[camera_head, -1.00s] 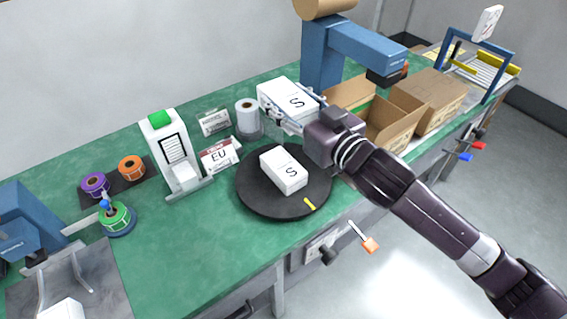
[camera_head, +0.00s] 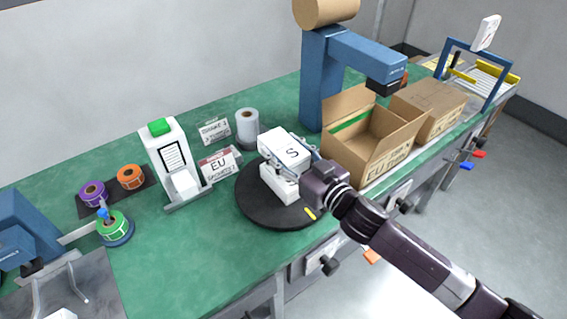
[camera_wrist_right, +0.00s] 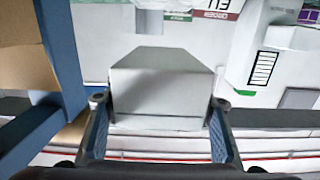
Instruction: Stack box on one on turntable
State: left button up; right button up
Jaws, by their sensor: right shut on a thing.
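A white box marked S (camera_head: 287,147) is held by my right gripper (camera_head: 298,166) above the black turntable (camera_head: 252,208). A second white box (camera_head: 279,185) sits on the turntable directly below, mostly covered by the held box and the gripper. I cannot tell whether the two boxes touch. In the right wrist view, the held box (camera_wrist_right: 162,88) sits between both fingers of the gripper (camera_wrist_right: 158,110). My left gripper does not show.
An open cardboard carton (camera_head: 372,140) stands right of the turntable, beside a blue post with an arm (camera_head: 322,80). An EU sign (camera_head: 219,163), a paper roll (camera_head: 247,127) and a white dispenser (camera_head: 170,160) stand behind and left.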

jog(key=shift+f+b, duration=0.3)
jog(key=shift+f, duration=2)
jog(key=shift+f, duration=0.15)
jog(key=o, duration=1.3)
jog(key=b+v, duration=0.1)
jog(key=v, duration=1.1)
